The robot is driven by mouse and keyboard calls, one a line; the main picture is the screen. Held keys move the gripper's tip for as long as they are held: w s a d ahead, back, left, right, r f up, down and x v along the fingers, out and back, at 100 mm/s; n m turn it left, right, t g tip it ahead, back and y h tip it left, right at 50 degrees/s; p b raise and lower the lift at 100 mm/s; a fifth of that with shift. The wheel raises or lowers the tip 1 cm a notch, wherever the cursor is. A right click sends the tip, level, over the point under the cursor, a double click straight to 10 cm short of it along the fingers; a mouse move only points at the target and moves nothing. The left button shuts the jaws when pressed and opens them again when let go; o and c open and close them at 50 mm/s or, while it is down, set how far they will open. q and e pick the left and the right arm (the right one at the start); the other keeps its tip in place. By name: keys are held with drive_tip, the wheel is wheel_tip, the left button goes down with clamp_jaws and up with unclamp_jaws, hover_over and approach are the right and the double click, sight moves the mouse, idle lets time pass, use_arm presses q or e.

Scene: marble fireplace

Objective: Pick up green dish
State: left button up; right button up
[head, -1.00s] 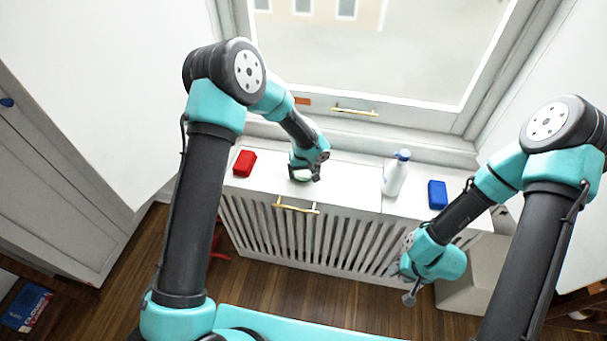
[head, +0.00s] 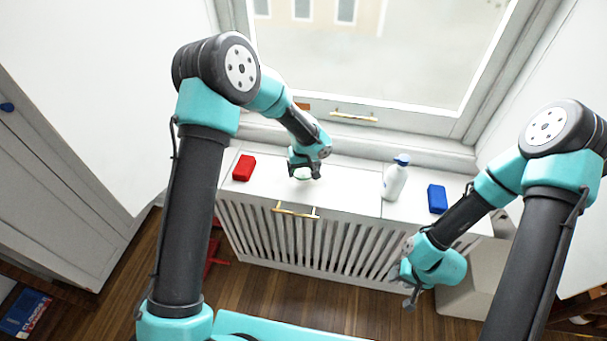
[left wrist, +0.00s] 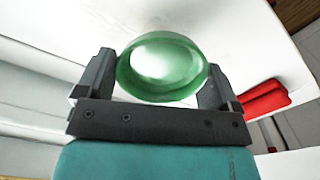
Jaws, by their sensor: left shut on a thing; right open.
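The green dish (left wrist: 162,66) is a small round bowl with a pale, shiny inside. In the left wrist view it sits between the two dark fingers of my left gripper (left wrist: 160,85), which is shut on it. In the head view my left gripper (head: 305,175) is over the white cabinet top, and the dish (head: 303,173) shows only as a small pale green patch under it. I cannot tell whether the dish touches the surface. My right gripper (head: 404,285) is open and empty, low in front of the cabinet's slatted front.
On the white cabinet top (head: 345,185) stand a red block (head: 244,168) left of my left gripper, a white bottle with a blue cap (head: 396,180) and a blue block (head: 437,199) to the right. A window is behind. A gold handle (head: 297,210) is on the front edge.

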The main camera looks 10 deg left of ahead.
use_arm(q)
drive_tip(key=s+d+r, duration=0.1)
drive_tip(key=s+d, duration=0.2)
drive_tip(key=s, duration=1.2)
drive_tip(key=shift+s, duration=0.35)
drive_tip(key=shift+r, duration=0.1)
